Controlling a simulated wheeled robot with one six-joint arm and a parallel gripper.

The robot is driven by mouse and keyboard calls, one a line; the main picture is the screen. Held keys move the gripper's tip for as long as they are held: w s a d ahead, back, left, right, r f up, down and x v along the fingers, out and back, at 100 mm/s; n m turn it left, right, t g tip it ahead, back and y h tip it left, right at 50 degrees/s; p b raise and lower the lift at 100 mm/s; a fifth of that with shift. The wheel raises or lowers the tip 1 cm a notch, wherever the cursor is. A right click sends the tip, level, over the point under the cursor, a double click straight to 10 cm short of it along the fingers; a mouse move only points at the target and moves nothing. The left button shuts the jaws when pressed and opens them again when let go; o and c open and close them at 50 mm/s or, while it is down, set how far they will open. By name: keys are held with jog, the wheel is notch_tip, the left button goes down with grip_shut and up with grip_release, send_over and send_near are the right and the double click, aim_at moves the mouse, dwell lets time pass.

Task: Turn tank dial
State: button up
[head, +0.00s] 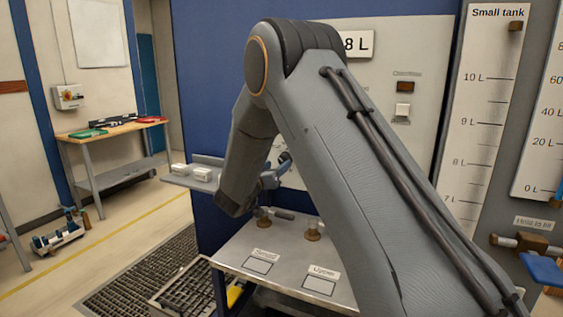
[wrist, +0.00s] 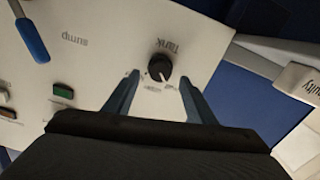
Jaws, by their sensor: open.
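The tank dial is a small round black knob (wrist: 159,67) with a light pointer mark, on a pale panel (wrist: 90,60) in the wrist view. The panel appears turned over there, with the word "Tank" beside the knob. My gripper (wrist: 155,80) is open, its two blue-grey fingers on either side of the knob in the picture. I cannot tell whether they touch it, and a small gap shows on both sides. In the head view my gripper (head: 277,172) is partly hidden by my arm, which also hides the dial.
A blue lever handle (wrist: 32,40) and a green button (wrist: 63,91) are on the same panel. In the head view, a steel bench (head: 240,245) with brass fittings stands below my gripper. A shelf (head: 185,183) with white boxes is to its left. The small tank scale (head: 485,110) is at right.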

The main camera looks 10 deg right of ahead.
aim_at(283, 161)
jog(key=shift+p+x, duration=0.55)
jog(key=shift+x, duration=1.9)
jog(key=c, duration=1)
jog(key=shift+c, duration=0.2)
jog(key=shift+b, duration=0.3)
jog(key=m+b, duration=0.3)
jog(key=m, duration=0.1)
jog(key=shift+m+b, duration=0.3)
jog(key=shift+b, duration=0.05)
jog(key=shift+m+b, duration=1.6)
jog(key=shift+m, duration=0.5)
jog(key=shift+r, duration=0.1)
jog(key=o, duration=1)
